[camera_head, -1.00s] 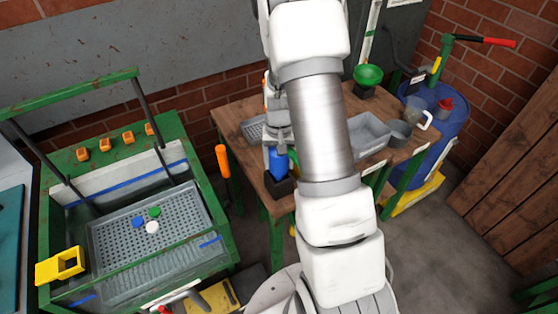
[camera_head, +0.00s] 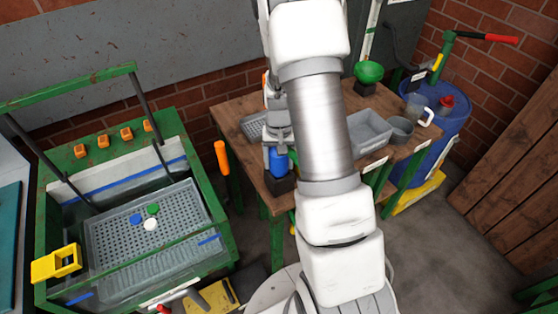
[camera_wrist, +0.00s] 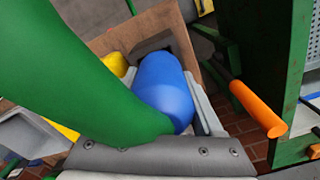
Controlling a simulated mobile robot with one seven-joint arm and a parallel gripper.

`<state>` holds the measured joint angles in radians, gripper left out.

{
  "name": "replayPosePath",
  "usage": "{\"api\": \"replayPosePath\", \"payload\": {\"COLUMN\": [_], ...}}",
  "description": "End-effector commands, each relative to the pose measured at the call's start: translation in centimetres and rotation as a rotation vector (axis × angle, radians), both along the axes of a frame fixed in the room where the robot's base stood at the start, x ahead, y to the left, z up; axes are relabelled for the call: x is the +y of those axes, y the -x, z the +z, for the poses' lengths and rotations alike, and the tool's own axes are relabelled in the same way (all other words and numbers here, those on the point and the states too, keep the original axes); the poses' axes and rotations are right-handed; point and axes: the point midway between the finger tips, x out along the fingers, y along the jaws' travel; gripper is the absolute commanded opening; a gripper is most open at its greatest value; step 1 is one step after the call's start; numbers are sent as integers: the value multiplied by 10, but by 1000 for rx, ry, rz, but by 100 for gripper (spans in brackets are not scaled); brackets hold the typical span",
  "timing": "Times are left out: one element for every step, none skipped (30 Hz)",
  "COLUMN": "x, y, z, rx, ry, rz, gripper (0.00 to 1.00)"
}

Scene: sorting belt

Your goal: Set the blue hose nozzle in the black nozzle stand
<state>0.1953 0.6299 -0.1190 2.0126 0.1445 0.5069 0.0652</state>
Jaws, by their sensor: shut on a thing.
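The blue hose nozzle (camera_head: 278,161) is upright at the near corner of the wooden table. My gripper (camera_head: 276,146) is shut on it from above, and the wrist view shows the blue body (camera_wrist: 166,85) between the grey fingers (camera_wrist: 163,98). The black nozzle stand (camera_head: 280,184) is directly below the nozzle, which hides part of its opening. The nozzle's lower end meets the stand's top in the picture; I cannot tell how deep it sits. In the wrist view the dark stand (camera_wrist: 176,40) shows behind the nozzle.
A large green shape (camera_wrist: 70,80) covers the wrist view's left. An orange handle (camera_head: 222,158) hangs left of the table. A grey bin (camera_head: 369,134), grey cup (camera_head: 401,131) and green funnel (camera_head: 368,72) are farther right. A green-framed wash tub (camera_head: 213,210) stands left.

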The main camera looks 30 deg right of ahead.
Motion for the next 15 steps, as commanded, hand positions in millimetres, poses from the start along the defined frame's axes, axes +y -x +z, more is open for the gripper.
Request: {"api": "replayPosePath", "payload": {"x": [0, 0, 0, 0, 0, 0, 0, 0, 0, 0, 0, 0, 0, 0, 0], "y": [0, 0, 0, 0, 0, 0, 0, 0, 0, 0, 0, 0, 0, 0, 0], "z": [-2, -2, -3, -3, -3, -4, -5, -5, -6, -6, -6, -7, -8, -8, -9], "rx": [0, 0, 0, 0, 0, 0, 0, 0, -1, 0, 0, 0, 0, 0, -1], "ry": [0, 0, 0, 0, 0, 0, 0, 0, 0, 0, 0, 0, 0, 0, 0], "rz": [0, 0, 0, 0, 0, 0, 0, 0, 0, 0, 0, 0, 0, 0, 0], "gripper": [29, 29, 29, 29, 29, 29, 29, 29, 29, 29, 29, 29, 29, 29, 29]}}
